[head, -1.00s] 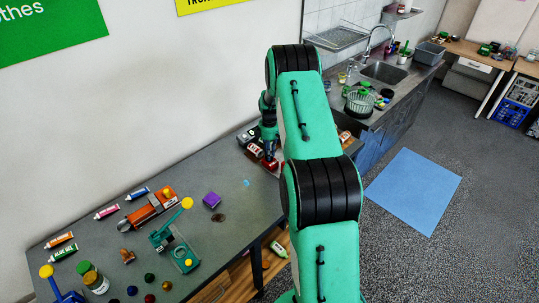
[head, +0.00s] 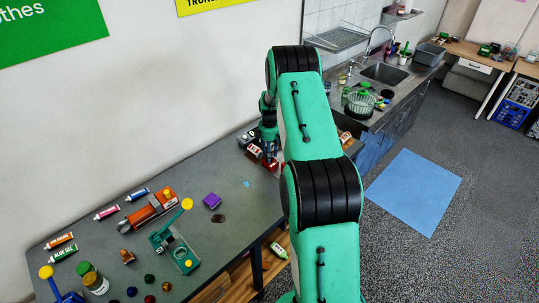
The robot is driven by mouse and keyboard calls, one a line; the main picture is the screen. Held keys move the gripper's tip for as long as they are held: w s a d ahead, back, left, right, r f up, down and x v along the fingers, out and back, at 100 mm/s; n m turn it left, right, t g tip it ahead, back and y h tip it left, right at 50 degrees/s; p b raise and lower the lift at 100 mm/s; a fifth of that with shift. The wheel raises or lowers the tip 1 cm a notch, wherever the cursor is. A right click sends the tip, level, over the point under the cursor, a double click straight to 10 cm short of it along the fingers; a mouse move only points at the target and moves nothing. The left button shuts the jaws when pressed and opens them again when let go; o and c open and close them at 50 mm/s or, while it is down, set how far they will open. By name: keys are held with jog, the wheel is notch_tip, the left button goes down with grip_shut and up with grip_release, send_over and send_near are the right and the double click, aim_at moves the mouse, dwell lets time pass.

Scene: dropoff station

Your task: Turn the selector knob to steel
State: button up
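My gripper (head: 270,153) points down at the far right end of the grey workbench (head: 235,178), partly hidden behind my green arm. It is too small and too covered to tell if its fingers are open or shut. Right beside it stand small red items with white labels (head: 254,152) and a dark item with a white top (head: 246,138). The gripper overlaps the red items in the picture; I cannot tell whether it touches them. I cannot make out the selector knob or any steel marking.
A sink (head: 383,72) stands beyond. A blue mat (head: 413,190) lies on the floor.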

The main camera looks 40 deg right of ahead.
notch_tip(320, 180, up, 12)
dwell(0.7)
dwell(0.5)
jog(key=a+r+m+t+b, duration=0.1)
jog(key=a+r+m+b, duration=0.1)
jog(key=a+r, duration=1.25)
jog(key=s+a+r+m+t+h+b, duration=0.1)
jog(key=s+a+r, duration=0.35)
jog(key=a, duration=0.25)
jog(key=s+a+r+m+t+b, duration=0.1)
jog(key=s+a+r, duration=0.3)
jog(key=a+r, duration=0.3)
jog(key=s+a+r+m+t+b, duration=0.1)
jog(key=s+a+r+m+b, duration=0.1)
jog(key=s+a, duration=1.1)
jog(key=s+a+f+m, duration=0.1)
jog(key=s+a, duration=0.2)
jog(key=s, duration=0.4)
jog(key=s+a+f+t+y+b, duration=0.1)
jog(key=s+a+f, duration=0.1)
jog(key=s+a, duration=0.2)
jog(key=shift+s+a+f+m+t, duration=0.2)
jog(key=shift+s+m+t, duration=0.15)
jog(key=shift+s, duration=1.45)
